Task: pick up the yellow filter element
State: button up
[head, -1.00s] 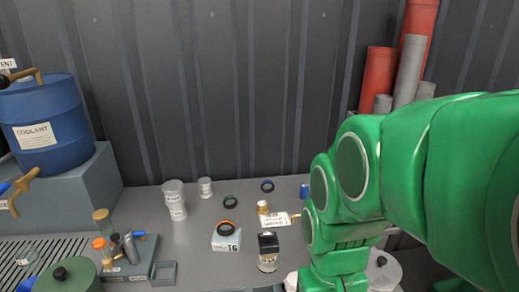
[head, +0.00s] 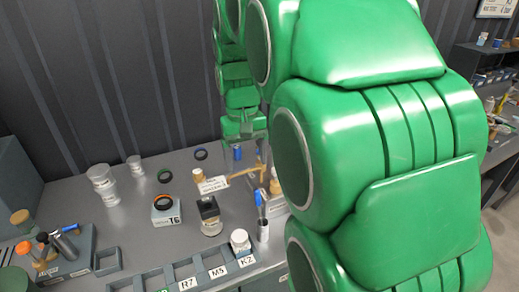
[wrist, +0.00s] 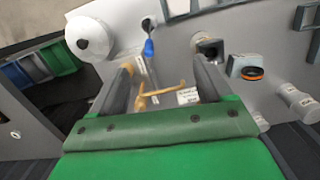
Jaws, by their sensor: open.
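My gripper (wrist: 165,74) is open and empty above the bench, its two dark fingers wide apart in the wrist view. In the head view, my gripper is partly hidden and small at the back of the bench. No yellow thing is clearly marked as the filter element. A short tan-yellow cylinder (head: 199,175) stands behind a white label card (head: 212,185). Another tan cylinder (head: 275,184) stands farther right, beside my arm. A thin tan hooked piece (wrist: 160,91) shows between the fingers in the wrist view; it is apart from them. The card (wrist: 187,96) is near the right finger.
A black-topped jar (head: 209,214), a box with an orange ring (head: 166,211) and stacked clear jars (head: 103,185) stand to the left. A white-lidded jar (head: 240,241) is near the front tray.

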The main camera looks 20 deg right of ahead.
jog(key=shift+m+t, duration=0.4)
jog(key=shift+t, duration=0.2)
jog(key=w+d+f, duration=0.5)
jog(key=w+d, duration=0.1)
jog(key=w, duration=0.5)
jog(key=w+d+f, duration=0.5)
jog(key=w+d, duration=0.2)
jog(key=w, duration=0.4)
jog(key=w+d+f, duration=0.4)
jog(key=w+d, duration=0.3)
jog(key=w, duration=0.5)
jog(key=shift+d+f, duration=0.2)
jog(key=shift+f, duration=0.2)
jog(key=shift+w+d+f, duration=0.1)
jog(key=shift+f, duration=1.4)
jog(key=shift+a+f, duration=0.2)
jog(key=shift+f, duration=1.1)
jog(key=shift+a+f, duration=0.15)
jog(key=shift+f, duration=1.1)
jog(key=c, duration=1.1)
